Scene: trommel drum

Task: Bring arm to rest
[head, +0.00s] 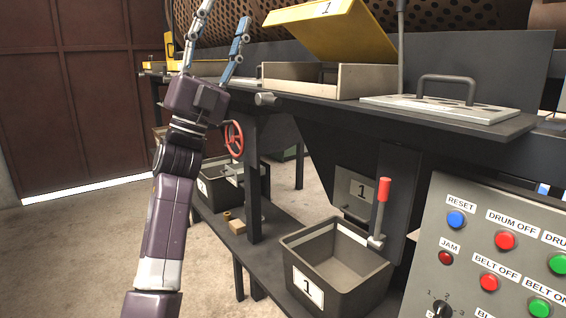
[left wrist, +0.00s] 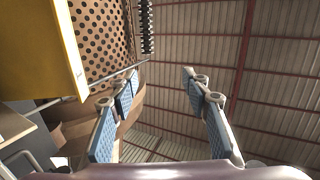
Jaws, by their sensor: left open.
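My left arm comes up from the bottom left in the head view. Its left gripper (head: 222,22) points upward, empty, with fingers spread apart, in front of the machine's upper shelf. In the left wrist view the left gripper's two blue-padded fingers (left wrist: 158,92) are open with nothing between them, against the roof. My right gripper is not in view.
Close by are the yellow flap (head: 335,30) marked 1, the perforated drum (head: 450,14), and the dark shelf edge (head: 400,112). Below stand a bin (head: 300,250) marked 1, a red-handled lever (head: 382,205), and the control panel (head: 475,225). The floor at left is clear.

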